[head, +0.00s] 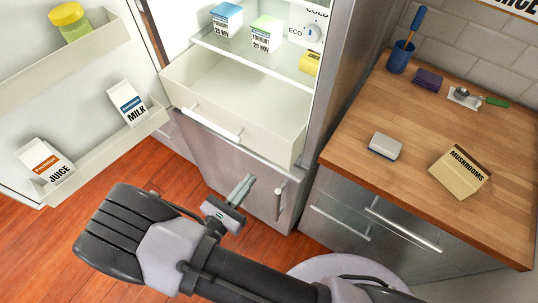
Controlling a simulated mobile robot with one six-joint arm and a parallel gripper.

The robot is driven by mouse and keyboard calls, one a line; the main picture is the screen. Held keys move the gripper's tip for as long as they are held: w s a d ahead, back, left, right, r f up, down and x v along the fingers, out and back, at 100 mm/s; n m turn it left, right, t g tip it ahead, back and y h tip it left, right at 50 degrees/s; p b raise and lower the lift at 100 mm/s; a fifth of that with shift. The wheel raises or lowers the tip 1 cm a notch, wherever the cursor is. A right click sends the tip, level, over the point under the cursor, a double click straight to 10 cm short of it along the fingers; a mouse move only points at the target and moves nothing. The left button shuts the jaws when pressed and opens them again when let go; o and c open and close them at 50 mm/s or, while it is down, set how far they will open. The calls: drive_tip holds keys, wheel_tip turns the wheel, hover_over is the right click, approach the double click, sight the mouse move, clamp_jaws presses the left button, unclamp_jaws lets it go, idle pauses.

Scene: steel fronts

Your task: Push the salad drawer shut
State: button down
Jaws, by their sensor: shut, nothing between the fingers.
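The salad drawer (268,140) is a cream, open-topped box low in the fridge, below the glass shelf. It stands pulled out, and its inside looks empty. Its front carries a pale bar handle (213,123). My gripper (249,180) is shut and empty. In the picture it shows below and to the right of the handle, in front of the steel lower door. It looks apart from the drawer, but the exact gap cannot be told.
The fridge door (84,88) stands open at the left, holding milk (128,104), juice (46,163) and a yellow-lidded jar (70,22). Cartons stand on the glass shelf (235,48). The wooden counter (430,120) at the right holds a mushroom box (460,172). Red floor shows at lower left.

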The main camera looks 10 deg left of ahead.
sight(274, 148)
drive_tip(key=b+x, duration=0.2)
drive_tip(key=x, duration=0.8)
drive_tip(key=shift+w, duration=0.1)
drive_tip(key=shift+r, duration=0.1)
